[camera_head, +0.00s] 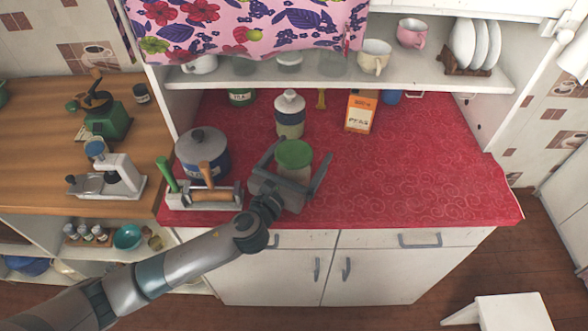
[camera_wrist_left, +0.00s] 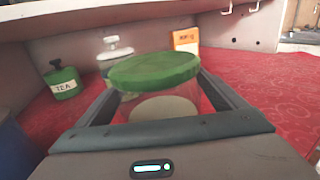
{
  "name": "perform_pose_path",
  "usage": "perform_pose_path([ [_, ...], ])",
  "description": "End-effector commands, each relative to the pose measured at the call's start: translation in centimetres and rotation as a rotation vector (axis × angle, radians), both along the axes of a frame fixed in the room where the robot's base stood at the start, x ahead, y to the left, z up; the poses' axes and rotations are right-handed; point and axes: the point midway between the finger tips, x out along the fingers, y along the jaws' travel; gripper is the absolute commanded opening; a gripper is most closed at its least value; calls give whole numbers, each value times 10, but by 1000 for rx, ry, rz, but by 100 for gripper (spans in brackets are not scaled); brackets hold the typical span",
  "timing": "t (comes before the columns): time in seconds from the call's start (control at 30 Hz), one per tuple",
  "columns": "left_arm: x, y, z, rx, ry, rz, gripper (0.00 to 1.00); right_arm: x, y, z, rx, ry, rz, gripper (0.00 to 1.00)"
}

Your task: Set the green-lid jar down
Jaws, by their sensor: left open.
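The green-lid jar (camera_head: 294,157) is upright at the front middle of the red counter, with clear sides and pale contents. It also shows close up in the left wrist view (camera_wrist_left: 155,73), between the fingers. My left gripper (camera_head: 300,163) is open around the jar, one finger on either side of it. The jar looks as if it stands on the red cloth, but its base is hidden behind the gripper. My right gripper is not in view.
Left of the jar are a blue pot (camera_head: 203,154) and a utensil holder (camera_head: 202,196). Behind are a white bottle (camera_head: 289,116), an orange box (camera_head: 360,112) and a green tea canister (camera_wrist_left: 63,80). The red counter (camera_head: 430,165) is clear on the right. A shelf (camera_head: 330,80) overhangs the back.

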Motion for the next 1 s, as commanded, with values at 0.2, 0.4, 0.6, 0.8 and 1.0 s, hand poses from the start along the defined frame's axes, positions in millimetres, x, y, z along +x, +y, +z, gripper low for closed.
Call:
perform_pose_path([
  [0.2, 0, 0, 0, 0, 0, 0, 91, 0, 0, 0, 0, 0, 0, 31],
  [0.4, 0, 0, 0, 0, 0, 0, 71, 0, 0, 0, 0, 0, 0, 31],
  [0.6, 0, 0, 1, -1, -2, 0, 25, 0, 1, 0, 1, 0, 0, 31],
  [0.8, 0, 0, 1, -1, -2, 0, 25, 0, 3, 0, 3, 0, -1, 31],
  [1.0, 0, 0, 9, -2, -4, -1, 25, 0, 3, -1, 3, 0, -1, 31],
])
